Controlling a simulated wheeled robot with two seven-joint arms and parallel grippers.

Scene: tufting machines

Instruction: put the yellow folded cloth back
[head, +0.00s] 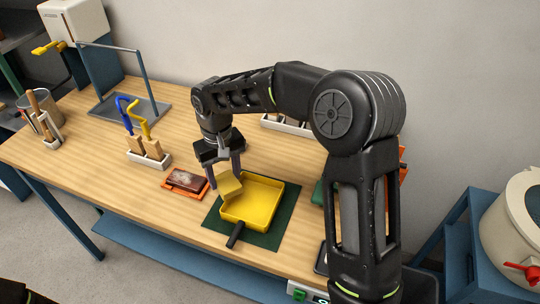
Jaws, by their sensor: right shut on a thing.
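The yellow folded cloth (228,188) is between the fingers of my right gripper (224,176), which is shut on it and points down. The cloth is tilted and shows at the upper left edge of a yellow tray (262,214) with a black handle (236,234). I cannot tell whether the cloth touches the tray. The tray lies on a dark green mat (286,212) near the table's front edge. My left gripper is not in view.
An orange tray (172,188) with a dark red item lies left of the mat. A white holder (150,160) with blue and yellow-handled tools stands behind it. A blue frame rack (131,108) stands farther back. My right arm hides the table's right part. The wooden table's left front (100,170) is clear.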

